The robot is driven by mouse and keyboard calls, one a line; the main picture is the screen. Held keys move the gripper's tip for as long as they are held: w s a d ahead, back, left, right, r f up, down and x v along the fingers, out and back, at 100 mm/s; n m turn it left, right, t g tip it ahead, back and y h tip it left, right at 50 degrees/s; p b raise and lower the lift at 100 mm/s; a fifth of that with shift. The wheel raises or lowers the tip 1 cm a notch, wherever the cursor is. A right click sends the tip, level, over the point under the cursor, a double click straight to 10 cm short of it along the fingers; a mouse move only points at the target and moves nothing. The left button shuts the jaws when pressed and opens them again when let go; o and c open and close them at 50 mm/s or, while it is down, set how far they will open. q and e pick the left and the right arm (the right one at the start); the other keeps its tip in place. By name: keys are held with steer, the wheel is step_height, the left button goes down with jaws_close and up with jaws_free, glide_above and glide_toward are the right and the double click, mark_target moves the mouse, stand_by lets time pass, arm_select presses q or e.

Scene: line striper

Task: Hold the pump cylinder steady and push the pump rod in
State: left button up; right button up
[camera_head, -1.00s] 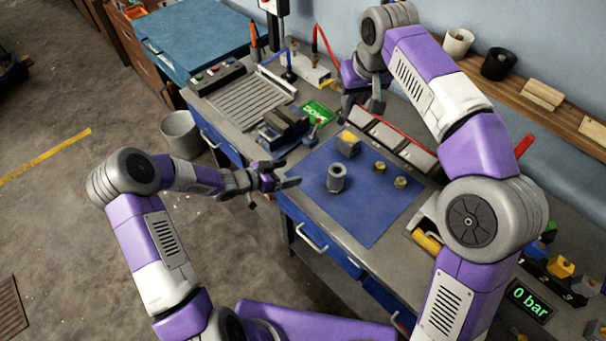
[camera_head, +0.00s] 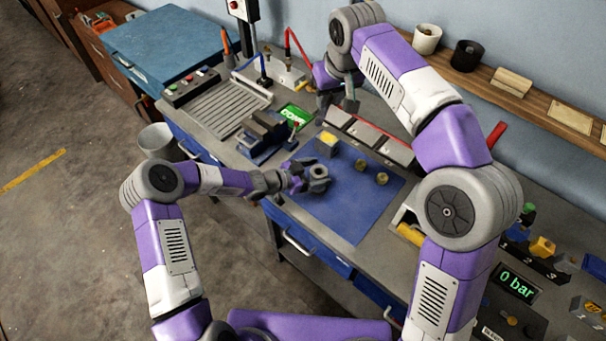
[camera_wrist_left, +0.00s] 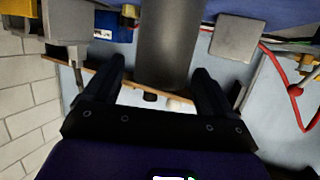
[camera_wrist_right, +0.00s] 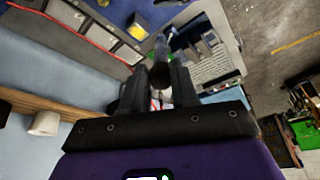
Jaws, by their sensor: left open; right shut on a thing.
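The pump cylinder (camera_head: 319,174), a grey hollow cylinder, stands upright on the blue mat (camera_head: 352,222). In the left wrist view the dark cylinder (camera_wrist_left: 166,45) fills the space ahead of and between the finger tips. My left gripper (camera_head: 303,176) is open, with its fingers at the cylinder's sides; I cannot tell whether they touch it. My right gripper (camera_head: 348,101) is high over the back of the bench, behind the mat. It is shut on a dark, round-ended thing (camera_wrist_right: 161,75), apparently the pump rod, whose far part is hard to make out.
A yellow-topped block (camera_head: 327,145) and two brass pieces (camera_head: 371,172) lie on the mat beyond the cylinder. A vice (camera_head: 264,134) stands to the left and grey bins (camera_head: 368,136) line the back. A display (camera_head: 517,284) reads 0 bar. The mat's front is clear.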

mark_target(325, 115)
arm_select(q)
steer(key=shift+w+d+f, duration=0.2)
steer(key=shift+w+d, duration=0.15)
steer(key=shift+d, duration=0.2)
jaws_close()
arm_select(e)
steer(key=f+n+g, duration=0.1)
steer(key=f, duration=0.2)
steer(key=w+f+n+g+h, duration=0.1)
steer(key=f, duration=0.2)
steer(key=w+f+n+g, duration=0.1)
steer(key=f, duration=0.2)
steer(key=shift+w+a+f, duration=0.1)
steer(key=shift+a+f, duration=0.25)
steer(key=shift+a, duration=0.05)
steer(key=shift+g+h, duration=0.3)
steer(key=shift+f, duration=2.95)
